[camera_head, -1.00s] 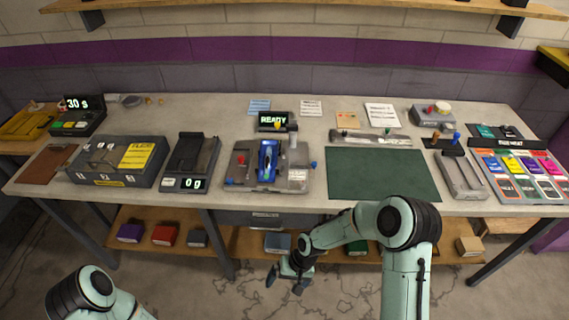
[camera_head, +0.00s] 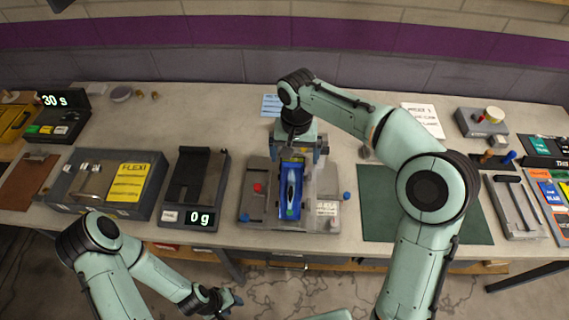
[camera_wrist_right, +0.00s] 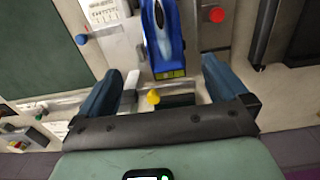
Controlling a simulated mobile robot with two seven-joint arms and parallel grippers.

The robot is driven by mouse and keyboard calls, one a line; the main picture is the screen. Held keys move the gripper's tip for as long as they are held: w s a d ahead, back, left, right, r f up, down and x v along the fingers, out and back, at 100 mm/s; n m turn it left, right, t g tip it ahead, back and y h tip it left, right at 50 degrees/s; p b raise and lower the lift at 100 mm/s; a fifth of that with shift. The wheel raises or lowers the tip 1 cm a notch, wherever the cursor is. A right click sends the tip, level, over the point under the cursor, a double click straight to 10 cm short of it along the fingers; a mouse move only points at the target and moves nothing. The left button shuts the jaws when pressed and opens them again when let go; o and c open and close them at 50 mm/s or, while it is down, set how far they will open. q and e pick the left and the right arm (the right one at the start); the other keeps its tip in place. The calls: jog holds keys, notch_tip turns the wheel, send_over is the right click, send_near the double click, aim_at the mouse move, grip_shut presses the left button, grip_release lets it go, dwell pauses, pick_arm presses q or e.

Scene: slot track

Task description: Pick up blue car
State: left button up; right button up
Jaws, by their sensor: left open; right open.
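The blue car (camera_head: 291,190) sits in the grey fixture (camera_head: 256,206) at the middle of the table, its long side running front to back. It also shows at the top of the right wrist view (camera_wrist_right: 163,38). My right gripper (camera_head: 298,156) points down over the far end of the fixture, at the car's far end. Its two fingers (camera_wrist_right: 163,66) are open, apart on either side of the car's line, with nothing between them gripped. My left gripper (camera_head: 228,302) is open and empty, low in front of the table.
The fixture has red and blue knobs, and a yellow knob (camera_wrist_right: 153,97) lies near the right gripper. A scale (camera_head: 190,190) reading 0 g stands left of the fixture. A green mat (camera_head: 381,222) lies to the right, partly behind my right arm.

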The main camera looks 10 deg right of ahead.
send_over(291, 184)
jog(key=f, duration=0.7)
jog(key=shift+w+d+b, duration=0.1)
jog(key=shift+d+b, duration=0.3)
jog(key=shift+w+f, duration=0.15)
jog(key=shift+f, duration=0.4)
jog(key=f, duration=0.4)
jog(key=shift+s+a+f, duration=0.15)
jog(key=shift+s+a, duration=0.15)
jog(key=shift+a, duration=0.05)
jog(key=shift+w+f, duration=0.1)
jog(key=shift+f, duration=0.3)
pick_arm(q)
jog(key=shift+s+f, duration=0.6)
jog(key=shift+s, duration=0.1)
pick_arm(e)
jog(key=c, duration=1.1)
